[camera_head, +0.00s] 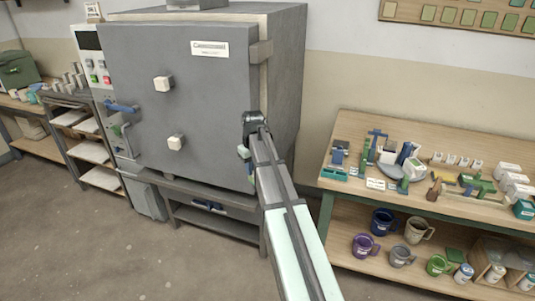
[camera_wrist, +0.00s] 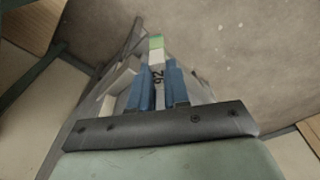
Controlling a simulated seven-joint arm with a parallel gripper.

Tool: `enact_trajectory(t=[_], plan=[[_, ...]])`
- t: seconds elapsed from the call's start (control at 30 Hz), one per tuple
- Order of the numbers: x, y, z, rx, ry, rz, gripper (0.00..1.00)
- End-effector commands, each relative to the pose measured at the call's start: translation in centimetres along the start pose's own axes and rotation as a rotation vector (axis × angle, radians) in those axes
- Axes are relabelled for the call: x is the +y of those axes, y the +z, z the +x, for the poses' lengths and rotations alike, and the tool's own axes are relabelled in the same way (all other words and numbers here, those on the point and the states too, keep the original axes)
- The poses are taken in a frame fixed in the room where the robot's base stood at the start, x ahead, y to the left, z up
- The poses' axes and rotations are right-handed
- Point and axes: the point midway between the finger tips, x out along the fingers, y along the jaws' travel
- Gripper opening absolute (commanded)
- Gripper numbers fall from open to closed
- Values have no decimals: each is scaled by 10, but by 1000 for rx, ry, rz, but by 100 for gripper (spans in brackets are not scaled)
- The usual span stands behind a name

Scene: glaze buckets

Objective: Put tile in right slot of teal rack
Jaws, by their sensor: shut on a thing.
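My gripper (camera_wrist: 161,70) has two blue fingers and is shut on a tile (camera_wrist: 157,57). The tile is a narrow white strip with a green end and dark marks like "92", and it sticks out beyond the fingertips. In the head view my gripper (camera_head: 247,162) hangs in front of the grey kiln, well left of the table on the right, and the tile shows only as a small greenish patch. A low teal object (camera_head: 334,174), perhaps the teal rack, lies at the table's front left corner. Its slots are too small to tell.
The wooden table (camera_head: 425,208) holds blue tools, a grey round plate, green pieces and white boxes. Mugs stand on its lower shelf (camera_head: 345,259). The big grey kiln (camera_head: 205,115) stands behind my arm. Open floor lies at the left front.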

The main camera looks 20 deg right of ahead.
Motion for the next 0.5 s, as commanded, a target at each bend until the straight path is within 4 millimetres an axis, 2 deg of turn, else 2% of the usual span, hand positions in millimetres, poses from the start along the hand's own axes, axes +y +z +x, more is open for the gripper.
enact_trajectory(t=[0.03,0.1,0.3,0.4,0.5], plan=[[-14,10,1,2,2,17,0],[-25,18,2,4,5,47,0],[-51,43,5,11,14,143,0],[-54,58,5,15,20,208,0],[-44,71,4,21,26,282,0]])
